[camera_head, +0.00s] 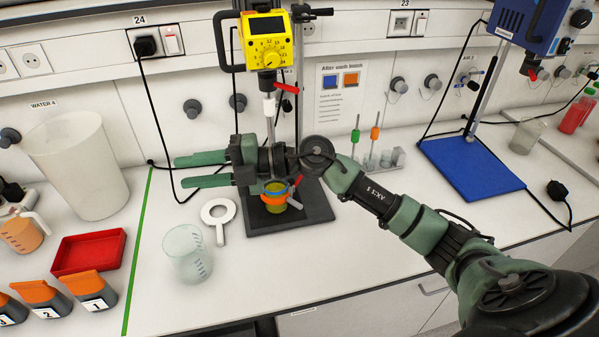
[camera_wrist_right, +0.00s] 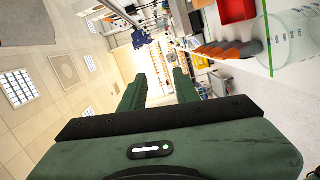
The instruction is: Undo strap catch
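A greenish sample cup (camera_head: 272,187) stands on the dark stand base (camera_head: 318,213) under the yellow mixer (camera_head: 266,42). An orange strap (camera_head: 274,199) runs around the cup. A small red and blue part, perhaps the catch, shows at the strap's right side (camera_head: 296,189); whether it is fastened is too small to tell. The fingers are apart and empty. They also show apart in the right wrist view (camera_wrist_right: 157,84). My left gripper is not in view.
A red tray (camera_head: 88,252), orange-topped blocks (camera_head: 90,288) and a large tub (camera_head: 77,160) are further left. The front counter is clear.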

